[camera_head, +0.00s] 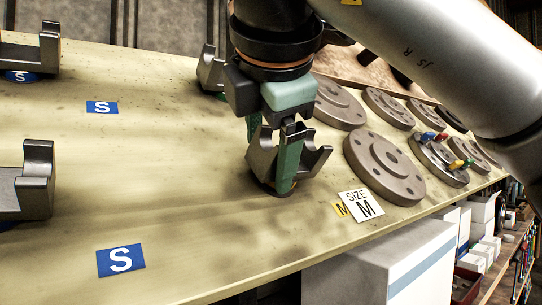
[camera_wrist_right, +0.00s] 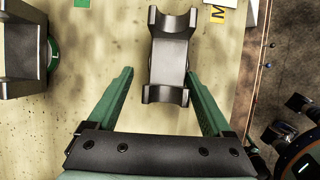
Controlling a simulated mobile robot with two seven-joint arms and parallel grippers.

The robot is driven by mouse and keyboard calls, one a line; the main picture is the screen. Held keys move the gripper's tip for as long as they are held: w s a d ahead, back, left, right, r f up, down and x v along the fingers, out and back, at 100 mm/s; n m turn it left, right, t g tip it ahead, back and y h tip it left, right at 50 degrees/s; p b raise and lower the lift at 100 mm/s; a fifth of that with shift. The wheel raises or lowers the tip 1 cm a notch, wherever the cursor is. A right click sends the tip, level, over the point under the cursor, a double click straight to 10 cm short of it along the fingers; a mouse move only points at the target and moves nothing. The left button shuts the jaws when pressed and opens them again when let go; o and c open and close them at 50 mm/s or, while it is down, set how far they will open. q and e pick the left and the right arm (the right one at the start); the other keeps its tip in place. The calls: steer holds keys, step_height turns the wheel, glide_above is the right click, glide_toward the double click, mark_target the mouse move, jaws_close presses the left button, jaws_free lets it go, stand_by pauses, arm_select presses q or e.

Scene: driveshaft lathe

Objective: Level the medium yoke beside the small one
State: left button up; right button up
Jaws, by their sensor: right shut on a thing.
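The medium yoke (camera_head: 262,158), a dark grey forked part, stands on the bench near the yellow M label. My right gripper (camera_head: 287,165) reaches down over it with its green fingers, shut on it. In the right wrist view the yoke (camera_wrist_right: 170,55) shows between the two fingers (camera_wrist_right: 160,76). A small yoke (camera_head: 38,180) lies at the left edge of the head view, partly cut off, near a blue S label (camera_head: 121,260). Another small yoke (camera_head: 40,50), with a blue S disc under it, is at the upper left. My left gripper is not in view.
Another yoke (camera_head: 209,70) with a green disc stands behind my gripper; a green-disc yoke (camera_wrist_right: 22,75) shows in the wrist view. Round flanges (camera_head: 384,165) line the right side, beside a SIZE M card (camera_head: 361,205). The bench between the small and medium yokes is clear.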

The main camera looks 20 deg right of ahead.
steer(key=o, duration=0.4)
steer(key=shift+w+f, duration=0.1)
steer(key=shift+w, duration=0.15)
steer(key=shift+s+f, duration=0.1)
steer(key=shift+f, duration=0.1)
steer(key=v, duration=1.2)
steer(key=shift+s+a+r+p, duration=0.1)
steer(key=shift+s+r+p, duration=0.05)
steer(key=shift+r+p, duration=0.15)
